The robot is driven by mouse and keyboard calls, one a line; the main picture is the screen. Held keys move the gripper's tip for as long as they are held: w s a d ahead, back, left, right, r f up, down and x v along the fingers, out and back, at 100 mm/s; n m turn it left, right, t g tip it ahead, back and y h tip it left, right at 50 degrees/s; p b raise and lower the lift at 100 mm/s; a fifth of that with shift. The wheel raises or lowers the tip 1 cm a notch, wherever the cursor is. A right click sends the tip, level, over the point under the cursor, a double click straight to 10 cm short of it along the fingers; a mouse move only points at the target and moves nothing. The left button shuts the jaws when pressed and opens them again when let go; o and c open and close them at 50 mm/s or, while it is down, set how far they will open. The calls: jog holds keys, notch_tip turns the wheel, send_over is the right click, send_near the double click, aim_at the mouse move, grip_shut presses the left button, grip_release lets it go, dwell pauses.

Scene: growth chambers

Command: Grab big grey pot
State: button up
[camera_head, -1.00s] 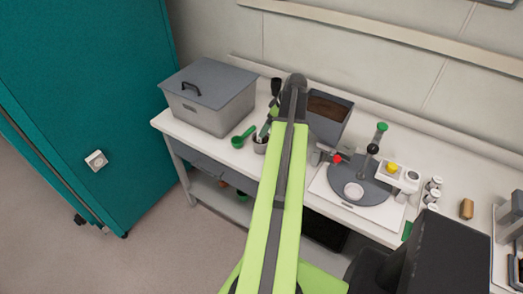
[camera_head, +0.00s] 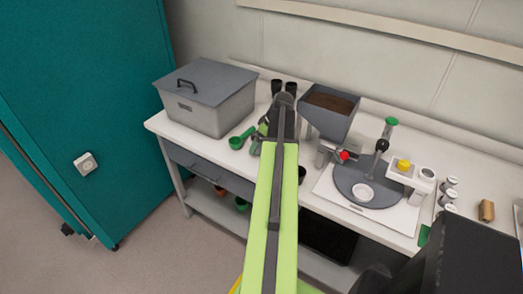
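No pot that I can identify for sure as the big grey pot shows. A large grey square hopper (camera_head: 328,122) with brown soil in it stands on the bench, right of my arm's end. A small dark pot (camera_head: 301,175) shows partly beside my arm, near the bench's front edge. Two dark cups (camera_head: 291,87) stand at the back, behind my arm's end. My green arm reaches over the bench. Its dark end hides the gripper's fingers, so I cannot see whether they are open or hold anything.
A lidded grey bin (camera_head: 205,105) stands at the bench's left end, with a green scoop (camera_head: 240,139) near it. A potting device (camera_head: 365,185) stands at right, near several small jars. A green pot (camera_head: 242,204) sits on the lower shelf. A teal cabinet (camera_head: 85,100) is at left.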

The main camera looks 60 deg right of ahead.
jog(key=shift+r, duration=0.1)
jog(key=c, duration=1.7)
